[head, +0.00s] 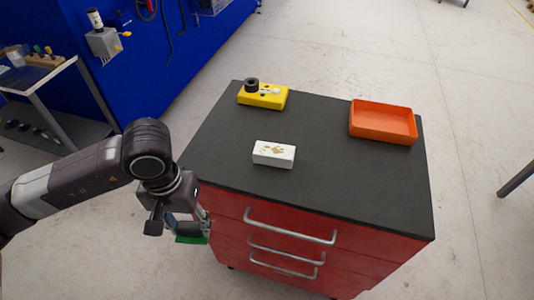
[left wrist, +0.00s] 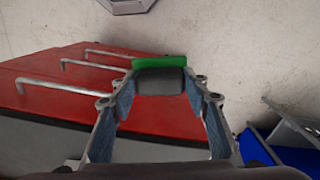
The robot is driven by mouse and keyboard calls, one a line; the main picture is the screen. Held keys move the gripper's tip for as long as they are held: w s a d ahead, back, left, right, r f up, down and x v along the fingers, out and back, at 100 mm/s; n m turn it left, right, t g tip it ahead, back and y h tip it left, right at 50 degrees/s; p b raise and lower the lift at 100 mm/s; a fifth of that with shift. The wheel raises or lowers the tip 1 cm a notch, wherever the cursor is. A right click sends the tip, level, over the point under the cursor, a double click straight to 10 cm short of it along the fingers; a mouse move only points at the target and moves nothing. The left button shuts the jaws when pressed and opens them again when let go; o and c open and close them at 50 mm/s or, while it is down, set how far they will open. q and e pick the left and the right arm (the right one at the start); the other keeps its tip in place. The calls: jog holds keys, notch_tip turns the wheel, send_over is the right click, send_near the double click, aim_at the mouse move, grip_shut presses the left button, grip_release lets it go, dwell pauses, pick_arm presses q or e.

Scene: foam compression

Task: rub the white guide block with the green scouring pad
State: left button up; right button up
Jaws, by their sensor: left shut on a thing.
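The white guide block (head: 273,154) lies on the dark top of the red drawer cabinet, with brown marks on its upper face. My left gripper (head: 181,227) is shut on the green scouring pad (head: 191,239), beside the cabinet's front left side and apart from the block. In the left wrist view the green pad (left wrist: 160,62) shows beyond a dark grey piece (left wrist: 161,81) held between the fingertips. The white block is not seen in the left wrist view. My right gripper is not in view.
On the cabinet top (head: 330,186), a yellow device (head: 262,97) with a black knob stands at the back left and an empty-looking orange tray (head: 383,121) at the back right. The top around the block is clear. Drawer handles (head: 288,226) stick out in front.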

pick_arm(q)
jog(key=s+f, duration=0.3)
jog(key=f, duration=0.4)
jog(key=shift+a, duration=0.35)
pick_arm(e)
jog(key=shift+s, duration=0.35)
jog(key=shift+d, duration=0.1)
